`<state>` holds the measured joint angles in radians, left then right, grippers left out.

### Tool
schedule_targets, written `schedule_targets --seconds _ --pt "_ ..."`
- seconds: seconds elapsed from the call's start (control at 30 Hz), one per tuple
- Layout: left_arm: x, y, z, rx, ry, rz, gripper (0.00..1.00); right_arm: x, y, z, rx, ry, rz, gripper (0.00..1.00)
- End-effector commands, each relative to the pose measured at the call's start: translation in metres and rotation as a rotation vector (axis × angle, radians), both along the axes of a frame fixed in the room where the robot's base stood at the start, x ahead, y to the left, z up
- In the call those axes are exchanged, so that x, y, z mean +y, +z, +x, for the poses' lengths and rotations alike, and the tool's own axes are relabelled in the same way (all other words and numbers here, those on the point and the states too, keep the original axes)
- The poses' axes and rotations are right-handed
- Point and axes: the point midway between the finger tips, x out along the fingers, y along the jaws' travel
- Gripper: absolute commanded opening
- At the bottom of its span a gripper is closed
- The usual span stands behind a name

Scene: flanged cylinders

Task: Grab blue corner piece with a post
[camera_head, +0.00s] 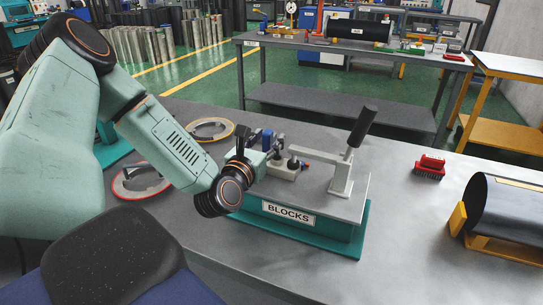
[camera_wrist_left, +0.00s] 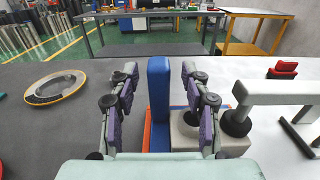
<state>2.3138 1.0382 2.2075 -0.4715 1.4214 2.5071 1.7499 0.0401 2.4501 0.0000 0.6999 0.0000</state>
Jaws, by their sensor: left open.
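A blue upright post (camera_wrist_left: 159,85) stands in the middle of the left wrist view. Blue and orange-red show low around its foot, but its base is partly hidden by my wrist. In the head view the blue piece (camera_head: 267,139) shows behind my gripper, on the platform labelled BLOCKS (camera_head: 325,214). My left gripper (camera_head: 274,146) is open at the platform's left part. In the left wrist view its fingers (camera_wrist_left: 160,70) stand to either side of the post, with gaps visible on both sides. My right gripper is in neither view.
A light grey block (camera_head: 285,170) sits beside the blue piece. To the right stands a clamp with a black handle (camera_head: 362,126). Two ring-shaped parts (camera_head: 211,129) lie to the left. A red brush (camera_head: 430,167) and a black cylinder on a yellow cradle (camera_head: 505,212) are farther right.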

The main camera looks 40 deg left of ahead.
Motion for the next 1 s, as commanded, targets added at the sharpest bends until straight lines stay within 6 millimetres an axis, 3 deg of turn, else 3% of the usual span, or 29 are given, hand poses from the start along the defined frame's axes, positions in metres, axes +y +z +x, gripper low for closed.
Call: schedule_targets --seconds 0.13,0.67,1.0 --pt "0.0 -0.0001 -0.0003 0.001 0.0 0.0 0.45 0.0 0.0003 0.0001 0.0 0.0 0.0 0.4" --pt "-0.0001 -0.0004 -0.0006 0.002 0.0 -0.001 0.0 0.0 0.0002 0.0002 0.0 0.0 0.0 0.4" --pt "0.0001 -0.0002 -0.0006 0.001 0.001 0.0 0.0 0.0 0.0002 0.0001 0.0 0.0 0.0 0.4"
